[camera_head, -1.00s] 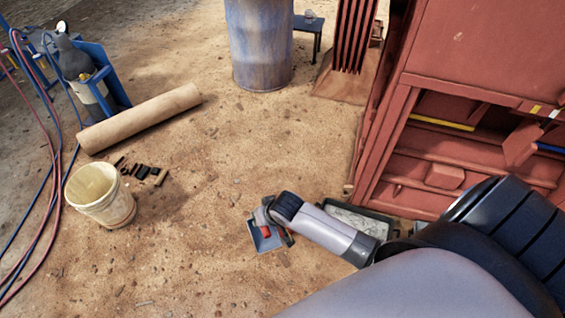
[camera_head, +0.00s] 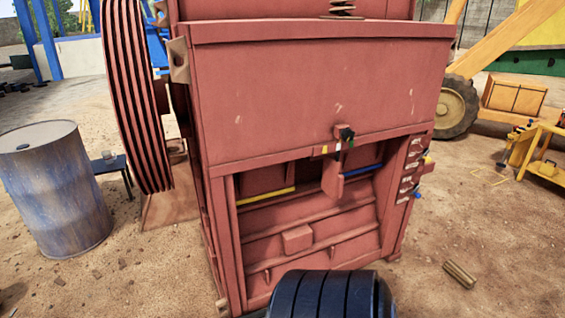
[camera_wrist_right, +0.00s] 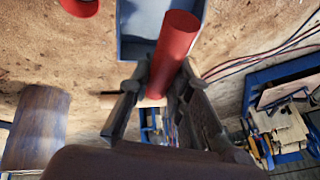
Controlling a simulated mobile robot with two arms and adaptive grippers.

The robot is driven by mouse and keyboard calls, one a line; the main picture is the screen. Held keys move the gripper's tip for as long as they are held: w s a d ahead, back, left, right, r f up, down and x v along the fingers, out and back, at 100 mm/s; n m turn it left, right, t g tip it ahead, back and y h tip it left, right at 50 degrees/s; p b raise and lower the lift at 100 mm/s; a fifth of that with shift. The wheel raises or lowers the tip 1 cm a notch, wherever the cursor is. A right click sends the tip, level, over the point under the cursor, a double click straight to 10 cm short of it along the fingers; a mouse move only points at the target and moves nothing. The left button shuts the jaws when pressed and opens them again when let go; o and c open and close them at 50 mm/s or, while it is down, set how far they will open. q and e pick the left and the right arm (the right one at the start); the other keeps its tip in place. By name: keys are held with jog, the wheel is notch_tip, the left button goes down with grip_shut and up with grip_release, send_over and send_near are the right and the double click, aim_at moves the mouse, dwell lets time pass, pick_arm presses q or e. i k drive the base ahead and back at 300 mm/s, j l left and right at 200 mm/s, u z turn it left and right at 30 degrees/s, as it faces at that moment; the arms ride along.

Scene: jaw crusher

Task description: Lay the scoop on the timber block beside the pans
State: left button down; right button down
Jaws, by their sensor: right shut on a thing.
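In the right wrist view, my right gripper (camera_wrist_right: 163,84) is shut around the red handle of the scoop (camera_wrist_right: 178,42). The scoop's blue-grey pan shows beyond the handle at the top edge and is partly cut off. In the head view the gripper and scoop are out of frame; only a dark part of my arm shows at the bottom. My left gripper is in neither view. I cannot make out the timber block or the pans in the present views.
The red jaw crusher (camera_head: 310,85) fills the middle of the head view. A rusty blue drum (camera_head: 55,190) stands left of it, beside a small dark table (camera_head: 108,163). A yellow stand (camera_head: 545,160) is at right. Sandy ground at lower right is mostly clear, with a small brown piece (camera_head: 460,274).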

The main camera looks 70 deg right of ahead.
aim_at(461, 270)
jog(key=l+z, duration=0.1)
jog(key=z, duration=0.35)
jog(key=l+z, duration=0.1)
jog(key=z, duration=0.35)
jog(key=l+z, duration=0.1)
jog(key=z, duration=0.35)
jog(key=l+z, duration=0.25)
jog(key=l, duration=0.2)
jog(key=i+l+z, duration=0.25)
jog(key=l, duration=0.2)
jog(key=l+z, duration=0.25)
jog(key=l, duration=0.2)
jog(key=i+l+z, duration=0.45)
jog(key=l, duration=0.25)
jog(key=i+l+z, duration=0.25)
jog(key=l, duration=0.1)
